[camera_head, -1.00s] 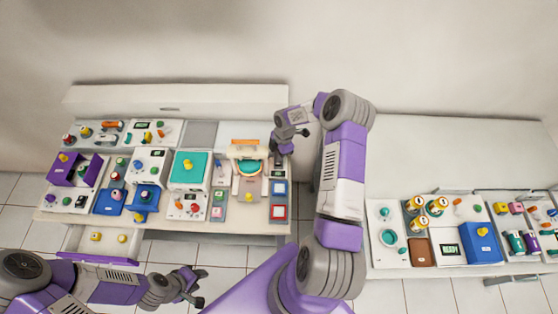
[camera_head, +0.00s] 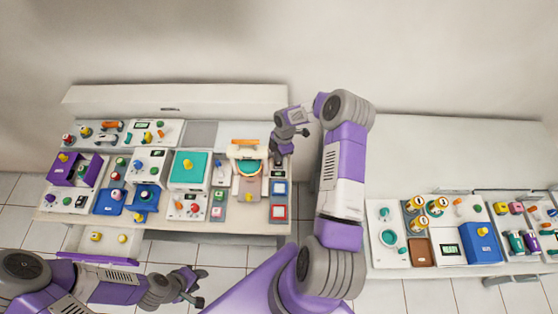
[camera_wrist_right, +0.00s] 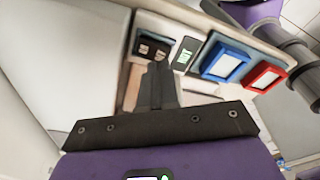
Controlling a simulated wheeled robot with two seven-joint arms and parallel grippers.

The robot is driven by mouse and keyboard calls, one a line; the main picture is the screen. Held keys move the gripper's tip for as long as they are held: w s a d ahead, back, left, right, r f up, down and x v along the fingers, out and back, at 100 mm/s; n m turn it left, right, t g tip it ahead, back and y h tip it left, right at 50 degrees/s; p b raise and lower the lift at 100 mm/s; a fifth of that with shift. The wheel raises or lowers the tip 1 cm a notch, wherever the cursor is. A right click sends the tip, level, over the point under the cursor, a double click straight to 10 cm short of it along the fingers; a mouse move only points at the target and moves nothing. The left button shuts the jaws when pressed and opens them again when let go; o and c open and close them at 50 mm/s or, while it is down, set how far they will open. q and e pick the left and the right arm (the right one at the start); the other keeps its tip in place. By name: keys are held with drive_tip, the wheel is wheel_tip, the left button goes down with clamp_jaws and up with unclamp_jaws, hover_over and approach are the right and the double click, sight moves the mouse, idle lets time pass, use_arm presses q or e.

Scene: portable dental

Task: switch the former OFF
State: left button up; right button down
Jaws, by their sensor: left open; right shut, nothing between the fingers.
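The former (camera_head: 247,168), a pale unit with an orange and teal rounded part, stands at the right end of the left table. Beside it is a narrow panel with a small green display, a blue-framed square (camera_head: 279,188) and a red-framed square (camera_head: 279,212). My right gripper (camera_head: 279,162) is shut and empty over the top of this panel. In the right wrist view its fingertips (camera_wrist_right: 160,70) point at a black switch block (camera_wrist_right: 152,48) left of the green display (camera_wrist_right: 185,54). Contact cannot be told. My left gripper (camera_head: 192,288) is open and empty, low in front of the table.
The left table (camera_head: 52,215) is crowded with knobbed boxes, including a teal-topped one (camera_head: 178,170) and a purple one (camera_head: 64,172). An open drawer (camera_head: 80,240) juts from its front. A second table (camera_head: 450,150) with more devices stands at the right.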

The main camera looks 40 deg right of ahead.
drive_tip(key=shift+f+b, duration=0.95)
drive_tip(key=shift+f, duration=0.2)
idle(0.4)
drive_tip(key=shift+r, duration=0.1)
drive_tip(key=shift+r+p, duration=1.95)
drive_tip(key=shift+r, duration=1.5)
